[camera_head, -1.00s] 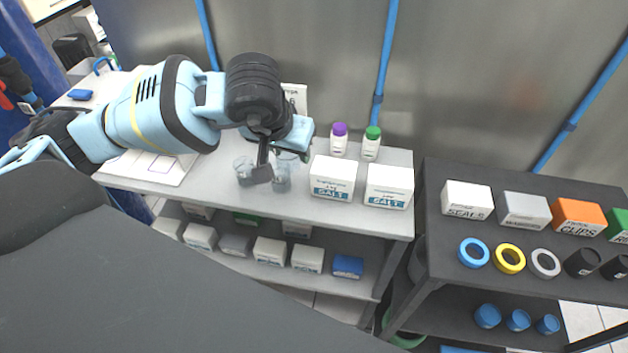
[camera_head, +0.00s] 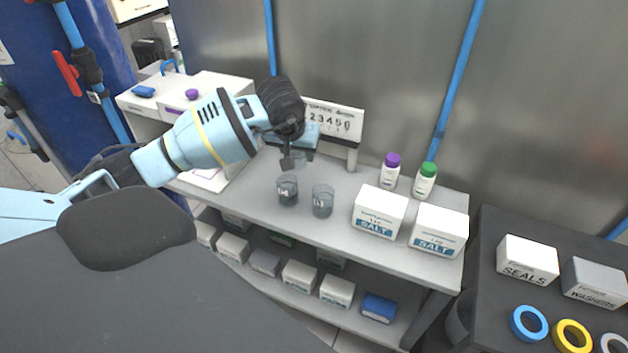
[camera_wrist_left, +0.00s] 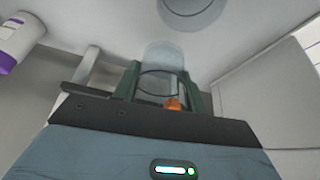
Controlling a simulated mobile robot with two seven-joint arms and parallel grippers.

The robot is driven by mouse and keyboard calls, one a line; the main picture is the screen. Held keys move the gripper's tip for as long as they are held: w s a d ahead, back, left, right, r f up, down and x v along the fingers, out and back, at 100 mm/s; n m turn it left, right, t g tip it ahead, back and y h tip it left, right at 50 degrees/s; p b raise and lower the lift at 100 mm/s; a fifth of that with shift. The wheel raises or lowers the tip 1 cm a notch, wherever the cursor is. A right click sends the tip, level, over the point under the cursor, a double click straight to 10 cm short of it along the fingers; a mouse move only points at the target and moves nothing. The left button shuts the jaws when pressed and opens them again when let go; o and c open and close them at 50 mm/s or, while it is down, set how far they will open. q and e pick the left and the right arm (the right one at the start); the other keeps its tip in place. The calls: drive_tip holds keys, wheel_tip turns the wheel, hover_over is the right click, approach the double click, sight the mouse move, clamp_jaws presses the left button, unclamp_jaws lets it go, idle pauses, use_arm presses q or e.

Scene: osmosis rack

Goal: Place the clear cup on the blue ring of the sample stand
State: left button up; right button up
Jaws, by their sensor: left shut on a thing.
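My left gripper (camera_head: 298,160) is shut on a clear cup (camera_wrist_left: 163,62). In the left wrist view the cup stands out between the two green fingers, with its dark rim line visible. In the head view the held cup is small and partly hidden by the gripper, above the grey bench. Two other clear cups, the left cup (camera_head: 287,192) and the right cup (camera_head: 322,203), stand on the bench below and look greyish inside. I cannot pick out the sample stand's blue ring for certain. My right gripper is not in view.
A display panel (camera_head: 334,119) stands behind the gripper. Two white salt boxes (camera_head: 378,211) and two capped bottles (camera_head: 391,172) stand to the right. A white cabinet (camera_head: 215,88) stands at left. A blue ring (camera_head: 528,323) lies on the dark table at right.

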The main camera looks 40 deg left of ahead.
sight(301, 178)
use_arm(q)
wheel_tip(301, 178, down, 2)
drive_tip(key=shift+f, duration=0.3)
wheel_tip(301, 178, down, 3)
drive_tip(key=shift+f, duration=0.2)
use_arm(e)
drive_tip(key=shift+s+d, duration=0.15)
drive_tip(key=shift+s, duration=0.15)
use_arm(q)
drive_tip(key=shift+f, duration=0.1)
drive_tip(key=shift+f, duration=0.1)
drive_tip(key=o, duration=0.9)
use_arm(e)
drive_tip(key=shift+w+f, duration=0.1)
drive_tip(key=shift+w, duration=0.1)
use_arm(q)
drive_tip(key=shift+o, duration=0.2)
